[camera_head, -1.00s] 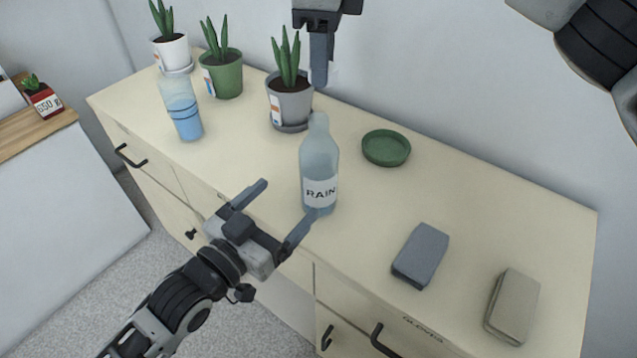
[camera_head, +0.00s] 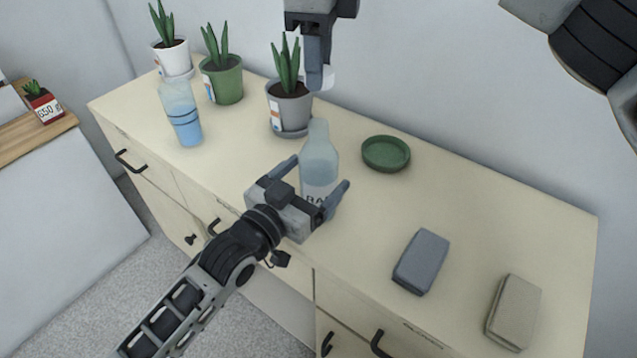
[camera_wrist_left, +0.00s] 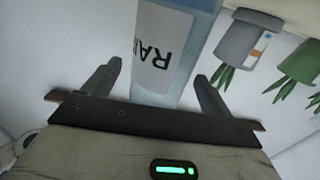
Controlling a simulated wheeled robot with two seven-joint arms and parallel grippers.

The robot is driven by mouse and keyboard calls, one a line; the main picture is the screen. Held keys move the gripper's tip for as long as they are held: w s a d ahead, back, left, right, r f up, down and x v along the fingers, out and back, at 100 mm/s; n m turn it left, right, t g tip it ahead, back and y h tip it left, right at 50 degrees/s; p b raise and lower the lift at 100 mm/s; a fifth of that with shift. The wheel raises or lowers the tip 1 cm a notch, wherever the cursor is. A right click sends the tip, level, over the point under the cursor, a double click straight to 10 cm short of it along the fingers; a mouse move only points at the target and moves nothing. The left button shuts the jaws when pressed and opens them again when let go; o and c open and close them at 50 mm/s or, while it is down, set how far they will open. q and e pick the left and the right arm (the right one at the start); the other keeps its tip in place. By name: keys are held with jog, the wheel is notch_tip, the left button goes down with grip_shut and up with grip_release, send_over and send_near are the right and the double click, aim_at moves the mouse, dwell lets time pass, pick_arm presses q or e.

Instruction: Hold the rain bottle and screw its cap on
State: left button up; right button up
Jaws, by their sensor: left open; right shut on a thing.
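The rain bottle (camera_head: 319,158), pale blue and clear with a white RAIN label, stands upright on the cream cabinet. My left gripper (camera_head: 311,183) is open, with one finger on each side of the bottle's lower body, partly hiding the label. In the left wrist view the bottle (camera_wrist_left: 182,50) stands between the spread fingers (camera_wrist_left: 158,75), with a gap at the left finger. My right gripper (camera_head: 315,75) is above and behind the bottle, shut on a pale translucent piece, likely the cap (camera_head: 329,77), mostly hidden by its finger.
A grey potted plant (camera_head: 290,108) stands behind the bottle, a green dish (camera_head: 386,153) to its right. A blue-grey box (camera_head: 421,262) and beige box (camera_head: 514,312) lie right. The cabinet top (camera_head: 480,200) is clear between them.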

pick_arm(q)
jog(key=shift+x, duration=1.95)
jog(key=shift+c, duration=0.4)
jog(key=c, duration=1.4)
pick_arm(e)
send_over(318, 124)
jog(key=shift+f, duration=2.5)
jog(key=shift+f, duration=0.9)
jog(key=shift+f, duration=0.55)
